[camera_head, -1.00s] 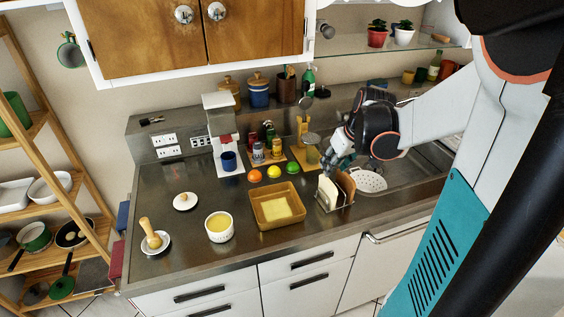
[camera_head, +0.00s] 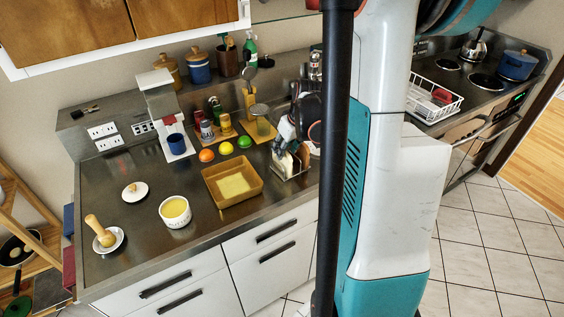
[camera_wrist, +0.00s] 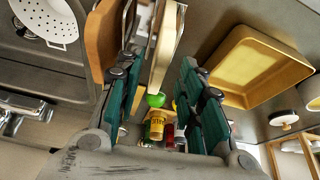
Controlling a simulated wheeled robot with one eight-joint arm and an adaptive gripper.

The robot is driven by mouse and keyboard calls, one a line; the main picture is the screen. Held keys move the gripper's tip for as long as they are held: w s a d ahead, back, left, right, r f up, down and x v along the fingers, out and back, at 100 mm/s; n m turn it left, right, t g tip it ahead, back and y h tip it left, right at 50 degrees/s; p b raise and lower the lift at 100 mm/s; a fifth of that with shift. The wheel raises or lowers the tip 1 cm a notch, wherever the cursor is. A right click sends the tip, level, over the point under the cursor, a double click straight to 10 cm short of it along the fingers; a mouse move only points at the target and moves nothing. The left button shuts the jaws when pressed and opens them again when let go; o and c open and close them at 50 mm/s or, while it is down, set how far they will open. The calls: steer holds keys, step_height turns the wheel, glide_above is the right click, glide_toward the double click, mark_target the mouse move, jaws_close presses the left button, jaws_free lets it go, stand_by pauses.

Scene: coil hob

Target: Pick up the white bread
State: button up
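The white bread (camera_head: 284,167) is a pale upright slice in a wire rack (camera_head: 294,176) near the counter's front edge. My gripper (camera_head: 284,147) is just above it, pointing down. In the wrist view the bread (camera_wrist: 167,48) shows edge-on between the two dark green fingers of my gripper (camera_wrist: 160,75). The fingers are open, with gaps visible on both sides of the slice. A brown slice-like piece (camera_wrist: 103,38) stands to the left of the bread, close to the left finger. The arm hides the right side of the rack in the head view.
A yellow-brown baking dish (camera_head: 233,184) sits left of the rack. An orange (camera_head: 206,155), a lime (camera_head: 244,142) and spice jars (camera_head: 207,130) are behind it. A white bowl (camera_head: 175,211) and mortar (camera_head: 108,239) stand farther left. The colander (camera_wrist: 46,18) is near the sink.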

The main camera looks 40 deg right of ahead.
steer(key=x, duration=0.2)
steer(key=b+x, duration=0.1)
steer(key=x, duration=0.1)
steer(key=shift+w+d+r, duration=0.1)
steer(key=shift+w, duration=0.15)
jaws_close()
steer(key=shift+r, duration=0.15)
